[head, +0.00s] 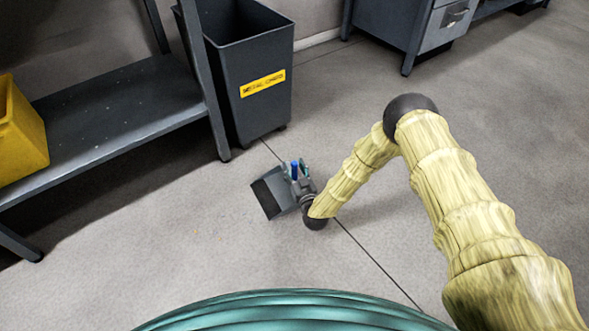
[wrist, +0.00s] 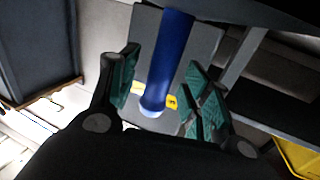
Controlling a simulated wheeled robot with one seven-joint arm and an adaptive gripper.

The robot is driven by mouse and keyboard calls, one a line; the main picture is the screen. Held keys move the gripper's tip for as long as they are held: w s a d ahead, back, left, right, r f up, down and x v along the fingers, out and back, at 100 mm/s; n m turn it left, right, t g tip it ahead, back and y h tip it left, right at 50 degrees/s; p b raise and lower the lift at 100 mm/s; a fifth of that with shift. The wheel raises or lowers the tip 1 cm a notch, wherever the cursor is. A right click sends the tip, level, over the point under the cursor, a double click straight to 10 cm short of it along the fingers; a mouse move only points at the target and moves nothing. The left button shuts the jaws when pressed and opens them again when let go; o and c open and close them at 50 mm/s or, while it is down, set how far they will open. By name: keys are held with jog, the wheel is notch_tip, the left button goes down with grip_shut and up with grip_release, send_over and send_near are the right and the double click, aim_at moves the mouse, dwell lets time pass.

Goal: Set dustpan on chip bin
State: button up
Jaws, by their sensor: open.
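The dustpan (head: 271,194) has a dark grey pan and a blue handle (head: 294,170). It is at floor level in the middle of the head view, partly hidden by my gripper. My gripper (head: 297,172) is low over the dustpan, its teal-padded fingers open around the handle. In the wrist view the blue handle (wrist: 174,45) stands between the open fingers, with a gap visible on the left. The chip bin (head: 247,65) is a tall dark grey open-topped bin with a yellow label, upright behind the dustpan.
A dark workbench with a low shelf (head: 115,115) stands left of the bin, one leg close to it. A yellow container (head: 20,135) sits on that shelf. A grey drawer cabinet (head: 440,25) stands at the back right.

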jog(key=shift+s+f, duration=0.1)
jog(key=shift+s, duration=0.05)
jog(key=v, duration=1.1)
jog(key=shift+s+d, duration=0.2)
jog(key=shift+s, duration=0.1)
jog(key=s+d+g+p, duration=0.1)
jog(key=s+g, duration=0.1)
jog(key=s+d+f+g+p, duration=0.1)
jog(key=s, duration=0.2)
jog(key=s+g, duration=0.2)
jog(key=s, duration=0.1)
jog(key=shift+s+d+f+g+h+p, duration=0.15)
jog(key=shift+s+d+g+h+p, duration=0.15)
jog(key=shift+d+h+p, duration=0.1)
jog(key=s+d+r+m+g+h+p, duration=0.1)
jog(key=s+d+r+g+h+p, duration=0.25)
jog(key=s, duration=0.65)
jog(key=s+d+r+m+g, duration=0.2)
jog(key=s+d+g, duration=0.2)
jog(key=s+d, duration=0.45)
jog(key=s+d+r+m+g+h+p, duration=0.1)
jog(key=s+d+r+g, duration=0.25)
jog(key=s, duration=0.85)
notch_tip(320, 180, up, 38)
jog(key=p, duration=3.8)
jog(key=shift+s+f+g, duration=0.2)
jog(key=shift+g, duration=0.1)
